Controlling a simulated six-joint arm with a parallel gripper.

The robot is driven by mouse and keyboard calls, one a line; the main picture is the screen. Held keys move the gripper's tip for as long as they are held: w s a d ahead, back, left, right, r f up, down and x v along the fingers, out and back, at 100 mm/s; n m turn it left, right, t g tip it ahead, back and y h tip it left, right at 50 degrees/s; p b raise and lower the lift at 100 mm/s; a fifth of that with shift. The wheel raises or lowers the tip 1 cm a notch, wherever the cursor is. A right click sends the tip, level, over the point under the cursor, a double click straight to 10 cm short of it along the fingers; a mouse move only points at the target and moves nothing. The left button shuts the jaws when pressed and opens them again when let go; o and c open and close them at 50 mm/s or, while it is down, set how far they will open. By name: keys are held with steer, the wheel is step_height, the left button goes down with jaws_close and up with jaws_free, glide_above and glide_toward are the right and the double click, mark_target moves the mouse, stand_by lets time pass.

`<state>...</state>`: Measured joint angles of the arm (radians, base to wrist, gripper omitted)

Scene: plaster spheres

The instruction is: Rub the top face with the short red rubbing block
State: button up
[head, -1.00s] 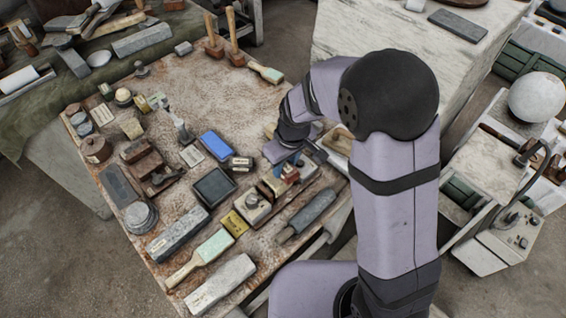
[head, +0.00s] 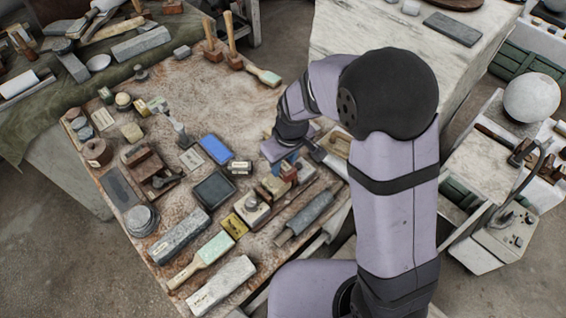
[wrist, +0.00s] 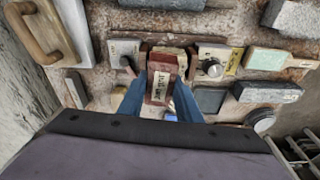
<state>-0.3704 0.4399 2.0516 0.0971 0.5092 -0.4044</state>
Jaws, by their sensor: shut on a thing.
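My gripper (wrist: 158,104) has two blue fingers, shut on the short red rubbing block (wrist: 161,80), which has a pale label on its near side. In the head view my gripper (head: 287,163) is partly hidden by my wrist, and a bit of red shows below it. The block is above a tan, wood-coloured piece (wrist: 173,50) between two pale knobbed plates (wrist: 124,48). The block hides part of this piece's top, and I cannot tell whether they touch.
A grey roller-like tool (head: 306,217) lies close on the near right. A blue block (head: 216,149), a dark tray (head: 213,188) and a yellow box (head: 234,225) stand to the left. The table's far middle (head: 205,88) is clear.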

steer(key=shift+r+p, duration=1.65)
steer(key=shift+r, duration=0.45)
steer(key=shift+f, duration=0.15)
